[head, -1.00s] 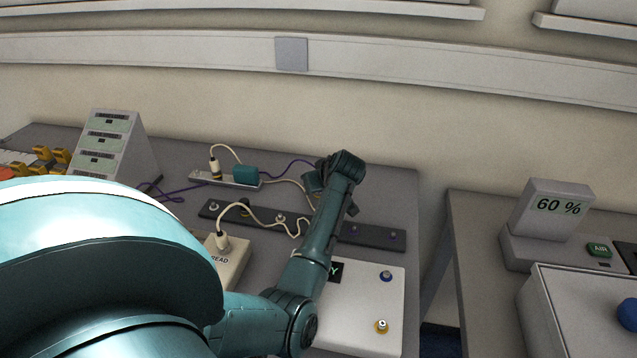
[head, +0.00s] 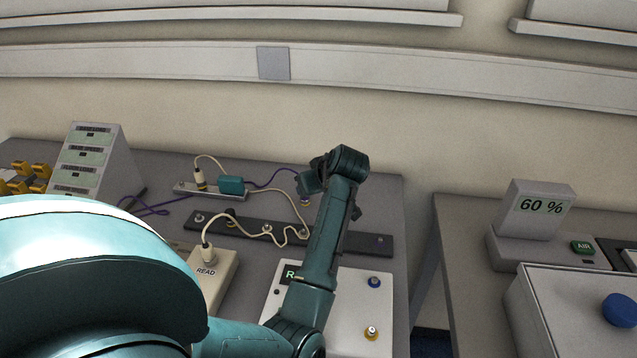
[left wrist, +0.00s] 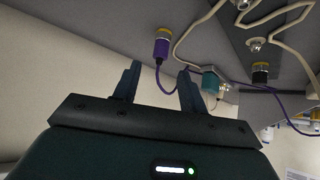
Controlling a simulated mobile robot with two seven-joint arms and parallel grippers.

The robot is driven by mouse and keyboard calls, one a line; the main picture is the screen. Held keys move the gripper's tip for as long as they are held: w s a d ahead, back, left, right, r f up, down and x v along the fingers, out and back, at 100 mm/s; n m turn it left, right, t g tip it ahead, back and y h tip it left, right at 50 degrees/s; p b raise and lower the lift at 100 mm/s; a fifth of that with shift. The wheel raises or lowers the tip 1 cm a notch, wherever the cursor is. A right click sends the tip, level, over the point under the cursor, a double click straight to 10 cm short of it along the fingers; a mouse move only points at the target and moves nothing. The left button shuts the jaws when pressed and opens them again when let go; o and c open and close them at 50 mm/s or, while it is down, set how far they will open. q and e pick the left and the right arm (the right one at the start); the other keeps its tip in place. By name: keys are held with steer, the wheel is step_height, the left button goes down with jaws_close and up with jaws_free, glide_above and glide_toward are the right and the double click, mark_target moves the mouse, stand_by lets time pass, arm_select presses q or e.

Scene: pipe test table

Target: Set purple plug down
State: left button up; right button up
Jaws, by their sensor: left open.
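The purple plug (left wrist: 161,46) with a yellow end shows in the left wrist view, just beyond and between my fingertips, its yellow end at the grey table surface. A purple cable runs from it. In the head view a small part of the purple plug (head: 304,201) shows just below my left gripper (head: 308,184). The left gripper (left wrist: 158,75) is open, with one finger on each side and a gap between them in the wrist view. The plug looks apart from the fingers. My right gripper is not in view.
A dark socket strip (head: 262,230) lies close in front of the gripper. A teal block (head: 231,185) sits on a pale strip (head: 185,188) with a white plug. Loose cables cross the table. A READ box (head: 210,282) and a white panel (head: 350,320) stand nearer.

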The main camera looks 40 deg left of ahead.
arm_select(q)
steer(key=v, duration=0.4)
steer(key=shift+r, duration=0.1)
steer(key=shift+s+d, duration=0.1)
stand_by(0.4)
